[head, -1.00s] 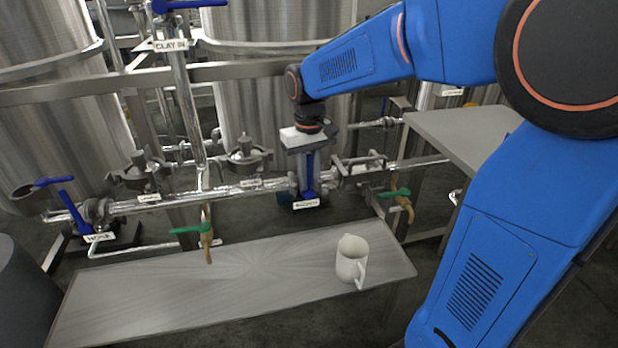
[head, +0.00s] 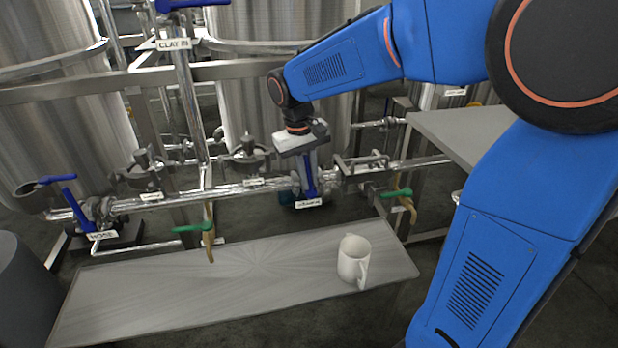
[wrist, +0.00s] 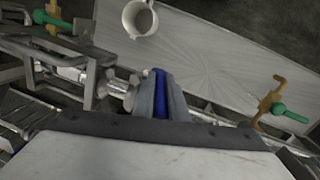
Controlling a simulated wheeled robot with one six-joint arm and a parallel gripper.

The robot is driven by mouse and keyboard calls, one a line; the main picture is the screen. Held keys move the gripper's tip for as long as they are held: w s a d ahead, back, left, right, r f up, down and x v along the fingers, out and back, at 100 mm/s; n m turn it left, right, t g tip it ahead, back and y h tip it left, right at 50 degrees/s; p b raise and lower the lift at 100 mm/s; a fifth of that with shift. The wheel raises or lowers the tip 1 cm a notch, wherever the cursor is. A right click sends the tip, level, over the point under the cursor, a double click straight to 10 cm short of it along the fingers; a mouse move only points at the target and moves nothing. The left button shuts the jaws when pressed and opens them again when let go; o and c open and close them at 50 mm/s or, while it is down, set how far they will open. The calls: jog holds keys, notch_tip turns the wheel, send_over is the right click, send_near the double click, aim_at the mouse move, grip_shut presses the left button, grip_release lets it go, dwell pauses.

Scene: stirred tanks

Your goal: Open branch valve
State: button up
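The branch valve is on the steel pipe in the middle of the head view. Its blue lever handle (head: 310,178) stands nearly upright and leans slightly left at the top. A white label (head: 309,204) hangs just below; its text is too small to read surely. My gripper (head: 306,165) comes down on this lever from above. In the wrist view, the blue lever (wrist: 160,92) lies between the two grey fingers of my gripper (wrist: 161,100), with no clear gap on either side. The fingers hide part of the lever and the valve body.
A white mug (head: 353,260) stands on the grey bench (head: 200,295) in front. Green-handled taps (head: 192,228) hang from the pipe. Another blue lever (head: 76,208) is at the left, and one (head: 190,4) at the top. Steel tanks (head: 60,130) stand behind.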

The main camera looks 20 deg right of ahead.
jog(key=o, duration=0.4)
jog(key=r, duration=0.5)
jog(key=a+r, duration=0.1)
jog(key=r, duration=0.5)
jog(key=a+r, duration=0.1)
jog(key=r, duration=0.5)
jog(key=shift+w+a+r, duration=0.1)
jog(key=shift+a, duration=0.1)
